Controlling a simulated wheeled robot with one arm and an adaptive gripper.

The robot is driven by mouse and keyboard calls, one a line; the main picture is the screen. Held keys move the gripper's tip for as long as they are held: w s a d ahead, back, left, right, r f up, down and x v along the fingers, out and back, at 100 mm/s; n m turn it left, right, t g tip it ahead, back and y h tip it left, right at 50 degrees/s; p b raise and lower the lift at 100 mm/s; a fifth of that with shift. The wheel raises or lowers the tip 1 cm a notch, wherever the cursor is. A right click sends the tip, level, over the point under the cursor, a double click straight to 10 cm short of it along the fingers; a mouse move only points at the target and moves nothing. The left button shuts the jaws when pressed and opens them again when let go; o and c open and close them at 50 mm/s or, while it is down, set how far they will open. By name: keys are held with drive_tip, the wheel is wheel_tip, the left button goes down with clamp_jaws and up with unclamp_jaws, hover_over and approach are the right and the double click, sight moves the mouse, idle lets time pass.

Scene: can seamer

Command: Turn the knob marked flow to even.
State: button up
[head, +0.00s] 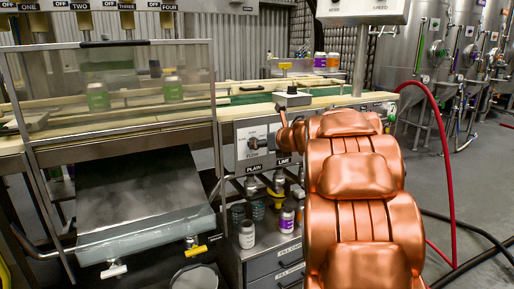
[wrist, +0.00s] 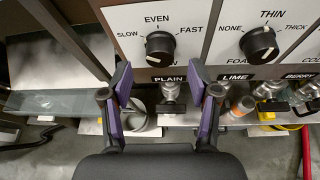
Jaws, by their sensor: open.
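The flow knob (wrist: 160,46) is a round black knob on a pale panel in the wrist view, with SLOW at its left, EVEN above and FAST at its right. I cannot tell for sure which word its pointer faces. In the head view the knob (head: 254,143) shows on the panel left of my copper arm. My gripper (wrist: 160,84) is open and empty, its purple-padded fingers apart below the knob in the picture. I see no contact with the knob.
A second black knob (wrist: 259,43), marked NONE, THIN and THICK, sits right of the flow knob. Below the panel are taps labelled PLAIN, LIME and BERRY. A clear guard (head: 120,90) stands left of the panel, and a red hose (head: 440,120) hangs at the right.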

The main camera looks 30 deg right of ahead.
drive_tip(key=shift+x, duration=1.9)
drive_tip(key=shift+r, duration=0.1)
drive_tip(key=shift+c, duration=0.2)
